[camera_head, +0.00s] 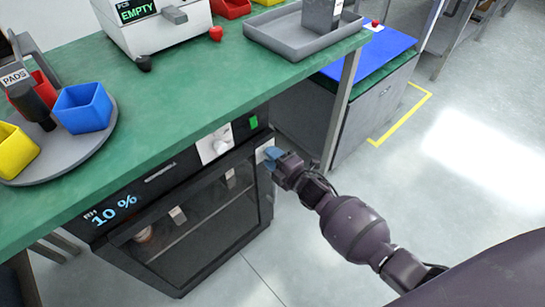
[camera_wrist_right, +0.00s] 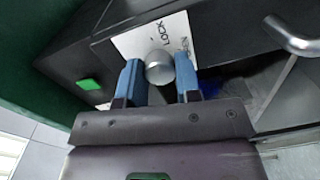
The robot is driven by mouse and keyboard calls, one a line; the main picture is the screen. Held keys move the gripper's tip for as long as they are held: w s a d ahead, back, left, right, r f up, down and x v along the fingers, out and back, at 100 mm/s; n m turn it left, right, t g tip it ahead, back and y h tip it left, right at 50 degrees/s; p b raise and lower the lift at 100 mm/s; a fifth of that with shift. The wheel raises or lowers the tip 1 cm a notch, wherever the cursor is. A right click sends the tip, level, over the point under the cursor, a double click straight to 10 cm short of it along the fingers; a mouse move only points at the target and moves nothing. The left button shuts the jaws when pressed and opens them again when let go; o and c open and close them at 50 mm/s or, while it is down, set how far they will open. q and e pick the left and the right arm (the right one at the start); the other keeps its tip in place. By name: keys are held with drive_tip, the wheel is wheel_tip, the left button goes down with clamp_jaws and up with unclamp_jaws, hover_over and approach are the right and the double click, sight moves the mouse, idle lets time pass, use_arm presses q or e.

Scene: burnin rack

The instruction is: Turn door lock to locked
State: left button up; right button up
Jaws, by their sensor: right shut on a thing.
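The door lock is a round grey metal knob (camera_wrist_right: 159,66) on a white plate (camera_wrist_right: 127,43) lettered LOCK and OPEN in the right wrist view. In the head view the plate (camera_head: 263,150) sits at the upper right corner of the dark cabinet's glass door (camera_head: 195,222). My right gripper (camera_wrist_right: 161,82) is shut on the knob, one blue fingertip on each side. In the head view the gripper (camera_head: 271,156) reaches the plate from the right and hides the knob. The door looks closed. Which way the knob is turned cannot be told. My left gripper is out of view.
The green worktop (camera_head: 190,95) overhangs the cabinet. A white control panel (camera_head: 214,145) and a green square (camera_head: 253,122) are above the door. A metal handle (camera_wrist_right: 291,36) shows in the wrist view. Open floor (camera_head: 455,200) lies right.

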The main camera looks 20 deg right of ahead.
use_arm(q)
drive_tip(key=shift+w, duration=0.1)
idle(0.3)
use_arm(e)
drive_tip(key=o, duration=0.9)
use_arm(q)
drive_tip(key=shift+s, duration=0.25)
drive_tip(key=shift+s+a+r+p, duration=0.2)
drive_tip(key=shift+p, duration=0.75)
use_arm(e)
drive_tip(key=v, duration=1.1)
drive_tip(key=shift+w, duration=0.1)
